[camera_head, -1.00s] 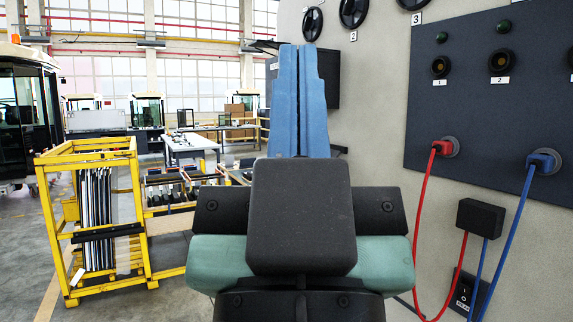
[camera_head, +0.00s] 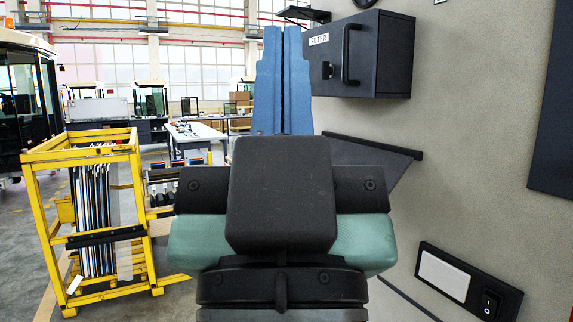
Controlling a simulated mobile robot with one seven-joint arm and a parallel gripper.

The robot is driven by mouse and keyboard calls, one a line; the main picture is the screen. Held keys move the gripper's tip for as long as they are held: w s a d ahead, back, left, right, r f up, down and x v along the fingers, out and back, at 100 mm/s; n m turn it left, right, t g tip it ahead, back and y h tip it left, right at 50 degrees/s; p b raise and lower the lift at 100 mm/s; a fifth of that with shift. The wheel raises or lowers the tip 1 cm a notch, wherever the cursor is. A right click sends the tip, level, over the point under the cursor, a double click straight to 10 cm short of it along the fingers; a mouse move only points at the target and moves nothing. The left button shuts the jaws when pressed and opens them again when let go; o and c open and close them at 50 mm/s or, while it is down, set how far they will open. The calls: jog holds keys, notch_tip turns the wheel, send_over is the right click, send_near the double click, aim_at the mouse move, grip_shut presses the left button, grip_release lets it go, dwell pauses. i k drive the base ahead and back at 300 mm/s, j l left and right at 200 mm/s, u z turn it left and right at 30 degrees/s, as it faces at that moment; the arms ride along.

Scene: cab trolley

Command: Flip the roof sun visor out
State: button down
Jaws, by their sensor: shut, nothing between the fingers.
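My gripper (camera_head: 282,80) shows from behind in the head view, its two long blue fingers pointing up and away, pressed together with only a thin seam between them. Nothing shows between them. A thin dark flat panel (camera_head: 304,13) sticks out near the top edge, left of the black FILTER box. It may be the roof sun visor, but I cannot be sure. The fingertips are just below and left of it in the picture; the gap in depth is unclear.
The black FILTER box (camera_head: 362,55) with a handle sits on the beige wall (camera_head: 470,120) at right. A dark triangular panel (camera_head: 372,158) juts out below it. A switch plate (camera_head: 468,282) is low right. A yellow rack (camera_head: 88,215) stands left on open floor.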

aim_at(395, 166)
jog(key=i+j, duration=0.25)
jog(key=i, duration=0.25)
jog(key=i+j+u, duration=0.1)
jog(key=i+j, duration=0.2)
jog(key=i, duration=0.25)
jog(key=i+j, duration=0.25)
jog(key=i, duration=0.25)
jog(key=u, duration=0.05)
